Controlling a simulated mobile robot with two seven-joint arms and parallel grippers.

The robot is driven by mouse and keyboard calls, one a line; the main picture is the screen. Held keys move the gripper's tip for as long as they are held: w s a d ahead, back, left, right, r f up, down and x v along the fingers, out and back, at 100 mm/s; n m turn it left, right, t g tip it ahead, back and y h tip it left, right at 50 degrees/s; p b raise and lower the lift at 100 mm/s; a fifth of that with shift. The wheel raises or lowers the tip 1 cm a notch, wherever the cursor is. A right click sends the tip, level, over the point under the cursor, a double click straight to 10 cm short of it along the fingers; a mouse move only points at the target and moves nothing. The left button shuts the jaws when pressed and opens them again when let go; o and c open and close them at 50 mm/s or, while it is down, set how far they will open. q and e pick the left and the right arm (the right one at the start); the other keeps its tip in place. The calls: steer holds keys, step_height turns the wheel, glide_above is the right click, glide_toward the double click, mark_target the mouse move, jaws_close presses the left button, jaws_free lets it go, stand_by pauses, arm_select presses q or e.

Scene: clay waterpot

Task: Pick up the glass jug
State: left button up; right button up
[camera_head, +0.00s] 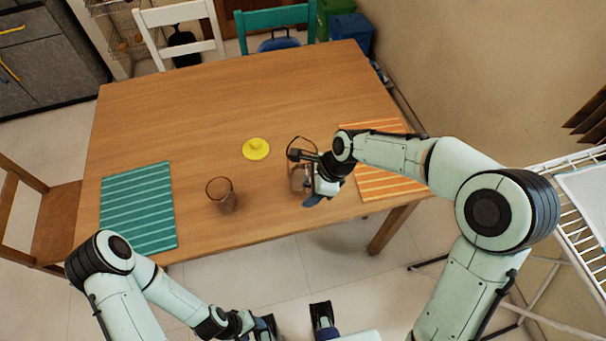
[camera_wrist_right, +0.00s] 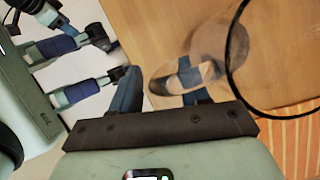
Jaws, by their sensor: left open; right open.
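The glass jug (camera_head: 298,176) is clear with a thin dark rim. It stands near the front edge of the table, right of centre, partly hidden by my right gripper (camera_head: 312,193). That gripper is open at the jug's near right side. In the right wrist view, the clear jug (camera_wrist_right: 213,42) and its black rim are close by. One finger of my right gripper (camera_wrist_right: 160,88) shows through or against the glass. I cannot tell whether it touches. My left gripper (camera_head: 240,325) is low at the bottom of the head view, off the table, open and away from the jug.
A clear brownish glass (camera_head: 222,199) stands left of the jug. A yellow lid-like disc (camera_head: 256,149) lies behind. A teal striped mat (camera_head: 138,208) lies at left, an orange striped mat (camera_head: 385,185) at right, beside the jug. The back of the table (camera_head: 220,95) is clear.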

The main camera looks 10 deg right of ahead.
jaws_close()
steer(key=shift+w+r, duration=0.1)
steer(key=shift+r, duration=0.05)
stand_by(1.3)
